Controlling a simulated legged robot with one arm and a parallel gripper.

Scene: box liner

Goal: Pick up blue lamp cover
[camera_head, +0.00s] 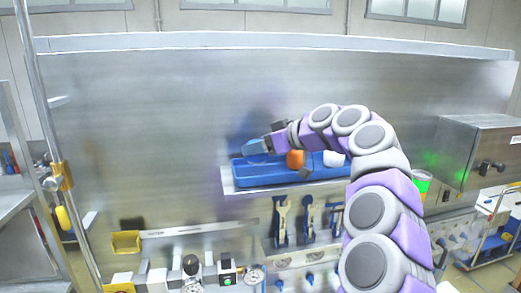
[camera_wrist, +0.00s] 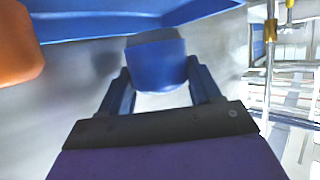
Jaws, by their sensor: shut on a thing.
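The blue lamp cover (camera_wrist: 157,66) is a rounded blue cup-like piece between the two fingers of my gripper (camera_wrist: 160,88) in the wrist view. The fingers are shut on its sides. In the head view my gripper (camera_head: 268,146) is above the left end of a blue tray, with the blue lamp cover (camera_head: 255,147) at its tip. In the head view the fingers are small and hard to make out.
The blue tray (camera_head: 262,180) rests on a metal shelf (camera_head: 228,186) and holds an orange object (camera_head: 295,159) and a white object (camera_head: 333,159). Wrenches (camera_head: 282,220) hang below. A metal back panel (camera_head: 140,130) stands behind. A metal box (camera_head: 475,150) is at the right.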

